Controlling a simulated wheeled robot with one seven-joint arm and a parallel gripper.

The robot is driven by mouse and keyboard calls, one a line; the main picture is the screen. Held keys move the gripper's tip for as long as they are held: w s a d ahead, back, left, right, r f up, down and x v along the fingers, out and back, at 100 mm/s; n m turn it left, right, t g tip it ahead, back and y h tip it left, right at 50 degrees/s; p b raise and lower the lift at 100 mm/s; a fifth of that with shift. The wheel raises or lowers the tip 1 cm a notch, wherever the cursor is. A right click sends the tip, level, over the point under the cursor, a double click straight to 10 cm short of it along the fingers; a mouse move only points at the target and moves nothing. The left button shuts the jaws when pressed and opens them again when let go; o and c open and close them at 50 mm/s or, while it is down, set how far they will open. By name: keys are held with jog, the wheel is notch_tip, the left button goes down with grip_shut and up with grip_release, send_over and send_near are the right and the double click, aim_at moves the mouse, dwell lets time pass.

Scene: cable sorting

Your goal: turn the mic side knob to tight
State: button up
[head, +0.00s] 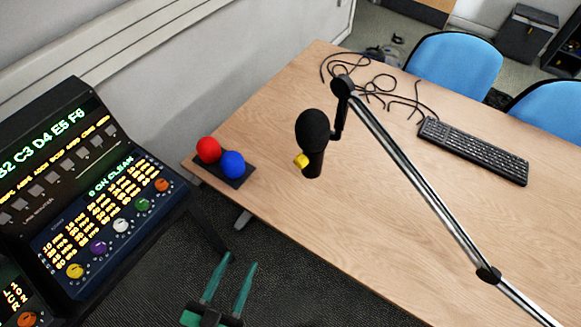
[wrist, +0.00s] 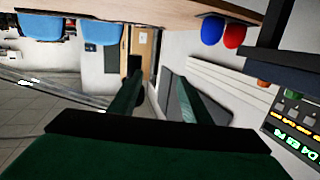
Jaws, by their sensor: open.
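A black microphone (head: 313,135) hangs from a boom arm (head: 410,170) above the wooden table in the head view. A yellow knob (head: 301,161) sticks out on the left side of the mic's lower body. I cannot tell how tight it is set. My gripper (head: 236,268) is open and empty, low in front of the table edge, below and to the left of the mic in the picture and well apart from it. In the wrist view the two green fingers (wrist: 160,92) are spread with nothing between them. The mic and its knob do not show there.
A wooden table (head: 385,225) holds a red ball and a blue ball (head: 232,164) on a dark base, a keyboard (head: 474,151) and loose black cables (head: 375,85). A control console (head: 95,200) stands at left. Blue chairs (head: 455,65) are behind.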

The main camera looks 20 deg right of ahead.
jog(key=w+d+r+m+g+h, duration=0.3)
jog(key=w+r+h, duration=0.15)
jog(key=w, duration=0.25)
jog(key=m+g+h, duration=0.2)
jog(key=m+g, duration=0.1)
send_near(298, 164)
jog(key=x, duration=0.7)
jog(key=shift+w+d, duration=0.3)
jog(key=shift+s+r, duration=0.1)
jog(key=shift+c, duration=0.6)
jog(key=c, duration=0.9)
